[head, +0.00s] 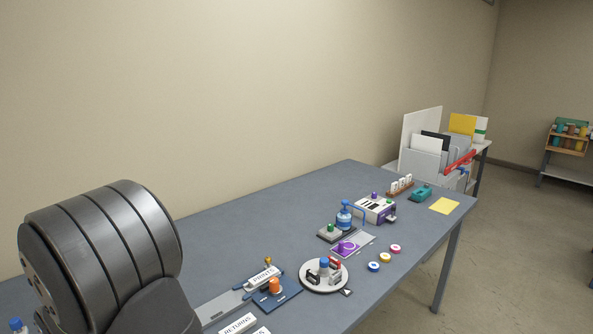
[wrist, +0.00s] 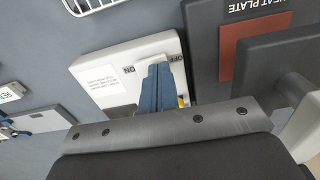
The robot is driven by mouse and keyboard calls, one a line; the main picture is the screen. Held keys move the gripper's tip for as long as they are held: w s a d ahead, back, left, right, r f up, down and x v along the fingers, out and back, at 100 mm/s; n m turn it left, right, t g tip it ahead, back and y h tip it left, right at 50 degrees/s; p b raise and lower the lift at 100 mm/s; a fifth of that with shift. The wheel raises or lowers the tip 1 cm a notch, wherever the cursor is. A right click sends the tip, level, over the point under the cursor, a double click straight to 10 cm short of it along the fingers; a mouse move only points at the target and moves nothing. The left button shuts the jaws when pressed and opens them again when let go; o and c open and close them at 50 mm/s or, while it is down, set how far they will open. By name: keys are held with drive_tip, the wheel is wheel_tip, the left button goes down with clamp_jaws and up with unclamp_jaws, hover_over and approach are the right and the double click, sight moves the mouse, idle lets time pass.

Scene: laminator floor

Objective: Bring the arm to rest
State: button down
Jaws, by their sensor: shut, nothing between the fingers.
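My gripper (wrist: 157,88) shows in the wrist view with its blue fingers together and nothing between them. The fingertips are over a white switch box (wrist: 100,75) marked ON and OFF, at the edge of a pale rocker or lever. I cannot tell whether they touch it. In the head view a large dark grey link of my arm fills the lower left, and the gripper itself is out of that view.
A dark heat plate unit (wrist: 206,60) with a red-brown patch stands close right of the fingers. A white wire rack (wrist: 92,4) is at the top.

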drive_tip(key=w+d+r, duration=0.2)
drive_tip(key=r, duration=1.3)
drive_tip(key=w+d+r+g+y, duration=0.1)
drive_tip(key=w+d+r, duration=0.1)
drive_tip(key=r, duration=1.3)
drive_tip(key=shift+r, duration=0.3)
drive_tip(key=s+a+f, duration=0.1)
drive_tip(key=a+f, duration=0.1)
drive_tip(key=f, duration=0.8)
drive_tip(key=s+a+f, duration=0.2)
drive_tip(key=f, duration=0.8)
drive_tip(key=shift+s+f+t+h, duration=0.15)
drive_tip(key=shift+f+t+h, duration=0.15)
drive_tip(key=shift+t+h, duration=0.1)
drive_tip(key=shift+r, duration=0.15)
